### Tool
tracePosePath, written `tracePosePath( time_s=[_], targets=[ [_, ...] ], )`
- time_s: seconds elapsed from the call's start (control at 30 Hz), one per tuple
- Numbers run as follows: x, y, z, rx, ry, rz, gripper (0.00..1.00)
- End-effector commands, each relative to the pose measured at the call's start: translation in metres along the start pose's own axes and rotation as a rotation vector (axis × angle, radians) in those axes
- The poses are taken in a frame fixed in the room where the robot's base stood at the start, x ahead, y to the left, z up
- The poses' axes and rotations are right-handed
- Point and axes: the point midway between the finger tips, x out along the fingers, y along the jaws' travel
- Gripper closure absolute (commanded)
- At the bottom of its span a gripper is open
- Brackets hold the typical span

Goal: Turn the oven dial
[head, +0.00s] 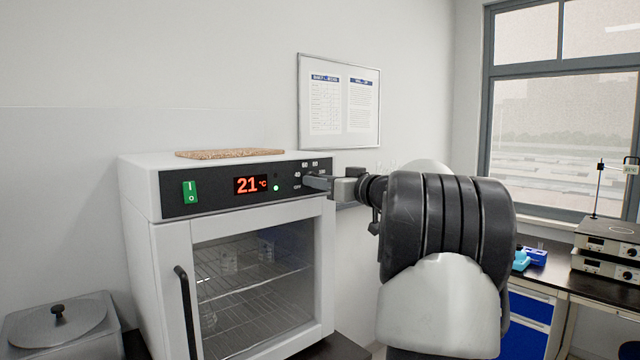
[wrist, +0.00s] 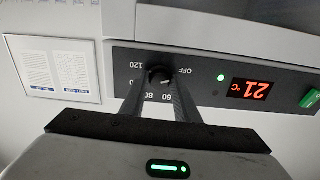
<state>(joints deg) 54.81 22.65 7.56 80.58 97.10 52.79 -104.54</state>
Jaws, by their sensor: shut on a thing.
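The white oven (head: 145,185) stands at the left of the head view, with a black control panel along its top front. The dial is hidden behind my gripper (head: 312,182) in the head view. In the wrist view, which is upside down, the black dial (wrist: 159,76) sits between the two fingers of my gripper (wrist: 160,84), with OFF, 60, 80 and 120 marked around it. My gripper is shut on the dial. The display (head: 250,185) reads 21 °C, and a green light (head: 276,188) glows beside it.
A green switch (head: 190,192) is at the panel's left end. A cork board (head: 230,153) lies on the oven top. The oven's glass door has a black handle (head: 186,310). A lidded metal container (head: 60,325) stands at lower left. A bench with instruments (head: 605,240) is at right.

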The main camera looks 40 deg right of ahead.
Motion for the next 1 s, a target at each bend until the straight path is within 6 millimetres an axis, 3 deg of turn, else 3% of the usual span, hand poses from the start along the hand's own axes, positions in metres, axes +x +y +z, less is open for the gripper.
tracePosePath(
  time_s=[0.27,1.0],
  targets=[
    [0.0002,-0.0004,0.0036,0.157,0.002,0.0,0.94],
    [0.0004,-0.0004,0.0,0.853,0.001,-0.001,0.94]
  ],
)
